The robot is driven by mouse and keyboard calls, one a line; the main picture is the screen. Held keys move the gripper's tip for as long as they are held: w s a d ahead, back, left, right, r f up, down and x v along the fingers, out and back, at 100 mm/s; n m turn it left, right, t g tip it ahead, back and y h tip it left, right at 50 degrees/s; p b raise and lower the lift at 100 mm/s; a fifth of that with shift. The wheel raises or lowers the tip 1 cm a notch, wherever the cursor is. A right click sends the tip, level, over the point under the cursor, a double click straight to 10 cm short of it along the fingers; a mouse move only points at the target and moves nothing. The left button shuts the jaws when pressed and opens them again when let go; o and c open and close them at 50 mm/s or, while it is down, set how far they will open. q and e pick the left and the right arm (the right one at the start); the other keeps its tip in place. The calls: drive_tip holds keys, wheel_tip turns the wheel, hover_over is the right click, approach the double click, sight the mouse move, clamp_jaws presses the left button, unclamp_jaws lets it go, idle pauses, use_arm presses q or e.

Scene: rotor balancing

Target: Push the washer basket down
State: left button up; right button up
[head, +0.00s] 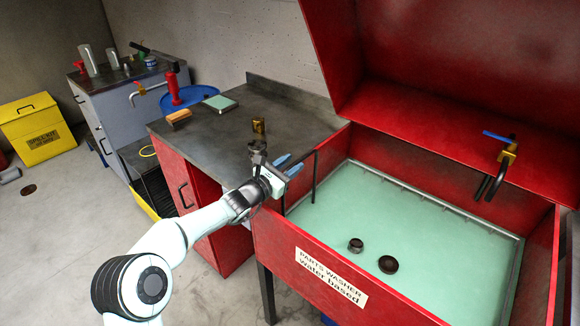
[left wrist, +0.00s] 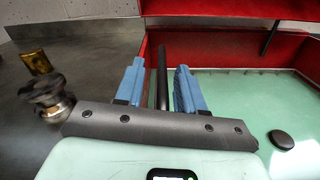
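The red parts washer (head: 380,293) stands open at the right, holding pale green liquid (head: 365,205). A black bent rod (head: 315,180) rises at its left end and looks like the basket handle. The basket itself is not clearly seen; a thin grey rim (head: 440,204) runs along the tank's inside. Two dark round parts, one smaller (head: 355,245) and one flatter (head: 388,264), show in the liquid. My left gripper (head: 288,166) is at the rod. In the left wrist view its blue fingers (left wrist: 160,88) are apart, with the black rod (left wrist: 162,72) between them and gaps beside it. My right gripper is out of view.
The red lid (head: 450,60) is raised, with a blue-handled hook-like fitting (head: 502,160) before it. A dark workbench (head: 235,125) adjoins on the left, carrying a brass piece (head: 259,126) and a metal part (head: 257,152) close to my gripper. A yellow spill-kit box (head: 38,130) stands far left.

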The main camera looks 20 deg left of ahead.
use_arm(q)
drive_tip(key=b+v, duration=0.1)
drive_tip(key=v, duration=1.2)
drive_tip(key=shift+s, duration=0.2)
